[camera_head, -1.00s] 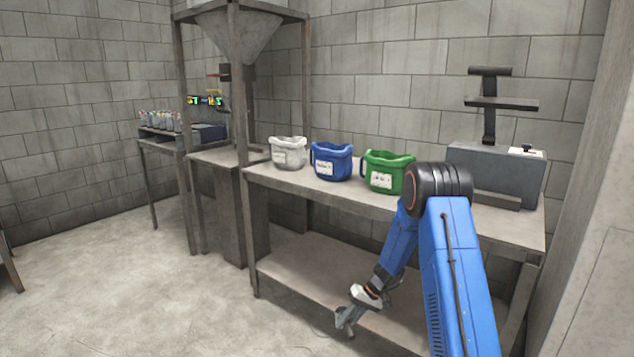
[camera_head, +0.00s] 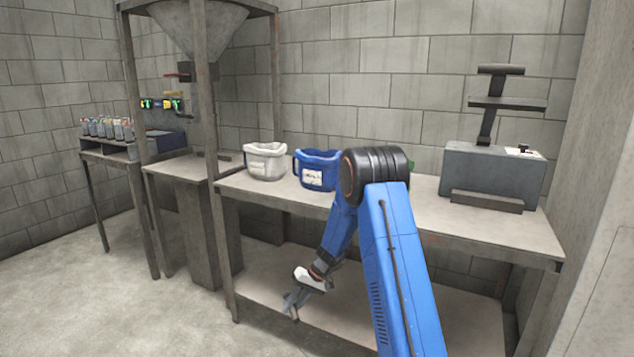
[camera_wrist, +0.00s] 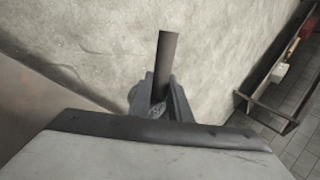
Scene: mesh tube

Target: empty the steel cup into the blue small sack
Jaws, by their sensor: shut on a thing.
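The blue small sack (camera_head: 318,172) stands upright on the tabletop, its mouth open and a white label on its front. My gripper (camera_head: 292,305) hangs low in front of the table in the head view, well below the sack. In the wrist view, my gripper (camera_wrist: 158,98) is shut on a narrow dark grey bar-like thing (camera_wrist: 166,62) that sticks out past the fingers. I cannot tell whether this is part of the steel cup. No cup shape is clear in either view.
A white sack (camera_head: 265,162) stands left of the blue one. A green sack (camera_head: 414,164) is mostly hidden behind my arm. A grey machine (camera_head: 492,175) stands on the right of the table (camera_head: 440,212). A framed hopper (camera_head: 198,30) and a rack of small containers (camera_head: 107,128) are at left.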

